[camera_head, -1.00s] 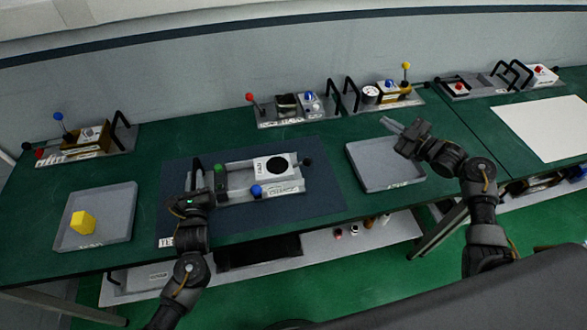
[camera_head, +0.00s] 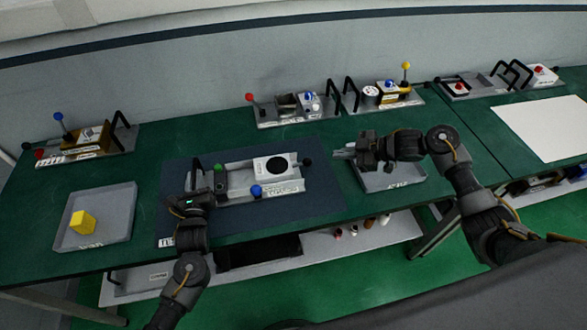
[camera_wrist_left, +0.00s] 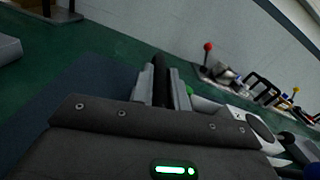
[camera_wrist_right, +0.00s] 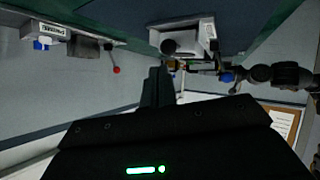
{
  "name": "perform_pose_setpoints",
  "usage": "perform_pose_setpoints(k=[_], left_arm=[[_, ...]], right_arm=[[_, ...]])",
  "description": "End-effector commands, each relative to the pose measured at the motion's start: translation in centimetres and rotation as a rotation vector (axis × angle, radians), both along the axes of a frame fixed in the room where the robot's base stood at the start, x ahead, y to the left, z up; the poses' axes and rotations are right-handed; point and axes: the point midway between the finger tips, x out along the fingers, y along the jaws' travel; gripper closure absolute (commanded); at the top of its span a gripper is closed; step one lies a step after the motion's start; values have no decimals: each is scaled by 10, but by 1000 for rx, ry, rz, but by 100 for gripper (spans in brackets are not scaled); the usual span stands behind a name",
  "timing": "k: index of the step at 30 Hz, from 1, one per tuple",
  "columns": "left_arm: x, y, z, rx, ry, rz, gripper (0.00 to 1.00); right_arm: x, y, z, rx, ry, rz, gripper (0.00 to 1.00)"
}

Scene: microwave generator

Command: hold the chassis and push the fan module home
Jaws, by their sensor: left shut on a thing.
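The grey chassis (camera_head: 225,195) lies on the dark blue mat, with a black upright handle at its left end, a green knob (camera_head: 219,168) and a blue knob (camera_head: 256,191). The white fan module (camera_head: 262,165), with a round black fan, sits in its right part. A black knob (camera_head: 307,161) stands at the right end. My left gripper (camera_wrist_left: 165,88) is shut on the chassis's black handle (camera_wrist_left: 160,72). My right gripper (camera_head: 336,152) points left, right of the black knob and apart from it; its fingers (camera_wrist_right: 158,78) look shut and empty.
A grey tray (camera_head: 68,240) with a yellow cube (camera_head: 83,222) stands at left. Another grey tray (camera_head: 405,186) lies partly hidden under my right arm. Fixtures with levers and handles (camera_head: 270,118) line the back of the green bench. The mat (camera_head: 315,205) is clear in front of the chassis.

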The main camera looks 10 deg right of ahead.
Motion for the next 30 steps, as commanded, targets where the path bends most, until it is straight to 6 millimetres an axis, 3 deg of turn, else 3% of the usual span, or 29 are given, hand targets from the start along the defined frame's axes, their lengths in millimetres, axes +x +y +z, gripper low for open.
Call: perform_pose_setpoints(k=[15,30], left_arm=[[-1,0,-5,2,11,0,100],[-1,0,-5,2,10,0,100]], right_arm=[[28,45,-48,1,0,1,100],[32,52,-56,1,-2,2,100]])
